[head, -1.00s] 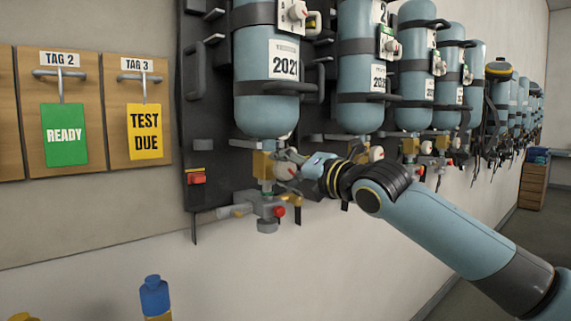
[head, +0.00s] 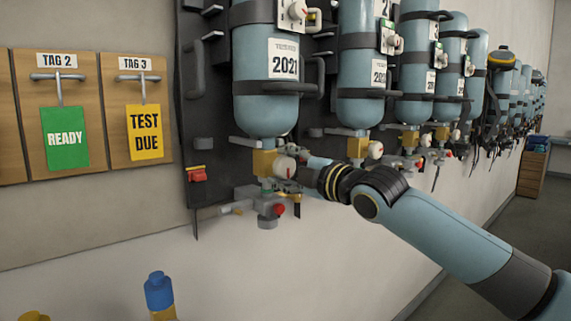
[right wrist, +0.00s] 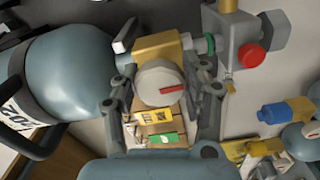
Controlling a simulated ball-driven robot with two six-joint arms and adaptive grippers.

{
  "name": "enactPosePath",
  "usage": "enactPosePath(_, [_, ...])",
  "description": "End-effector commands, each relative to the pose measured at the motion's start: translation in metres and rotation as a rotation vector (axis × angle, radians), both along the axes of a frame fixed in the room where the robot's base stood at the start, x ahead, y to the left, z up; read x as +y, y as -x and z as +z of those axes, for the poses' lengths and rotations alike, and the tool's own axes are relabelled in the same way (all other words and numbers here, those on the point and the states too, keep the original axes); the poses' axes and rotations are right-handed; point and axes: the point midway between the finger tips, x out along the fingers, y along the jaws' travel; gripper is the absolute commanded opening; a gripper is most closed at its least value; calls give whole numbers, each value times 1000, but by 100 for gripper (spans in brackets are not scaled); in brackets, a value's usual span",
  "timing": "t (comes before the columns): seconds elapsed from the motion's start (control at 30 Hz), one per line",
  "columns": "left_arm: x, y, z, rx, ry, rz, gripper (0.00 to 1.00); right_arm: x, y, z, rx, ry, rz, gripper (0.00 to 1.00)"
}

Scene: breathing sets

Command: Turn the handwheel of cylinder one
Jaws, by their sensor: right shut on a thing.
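Cylinder one, the nearest pale blue cylinder (head: 265,105) with a 2021 label, hangs upright on the dark wall rack. It also shows large at the left in the right wrist view (right wrist: 75,75). Its brass valve (head: 264,162) carries a round white handwheel (head: 285,167), which shows a red mark in the right wrist view (right wrist: 155,82). My right gripper (right wrist: 163,95) is shut on the handwheel, with one finger on each side. In the head view the right gripper (head: 294,173) reaches the wheel from the right, and its fingertips are partly hidden. My left gripper is out of view.
A grey regulator with a red knob (head: 278,210) sits just below the valve. More cylinders (head: 367,90) continue along the wall to the right. Green READY (head: 65,139) and yellow TEST DUE (head: 144,132) tags hang at left.

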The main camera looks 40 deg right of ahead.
Motion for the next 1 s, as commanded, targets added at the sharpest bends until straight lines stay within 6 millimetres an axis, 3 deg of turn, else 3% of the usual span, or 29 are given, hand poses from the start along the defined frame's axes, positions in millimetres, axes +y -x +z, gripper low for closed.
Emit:
enactPosePath(0.67, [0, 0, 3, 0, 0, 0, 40, 0, 0, -1, 7, -70, 0, 13])
enactPosePath(0.7, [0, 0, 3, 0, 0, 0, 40, 0, 0, -1, 7, -70, 0, 46])
enactPosePath(0.87, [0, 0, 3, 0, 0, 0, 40, 0, 0, -1, 7, -69, 0, 67])
enactPosePath(1.0, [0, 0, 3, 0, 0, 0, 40, 0, 0, -1, 6, -68, 1, 69])
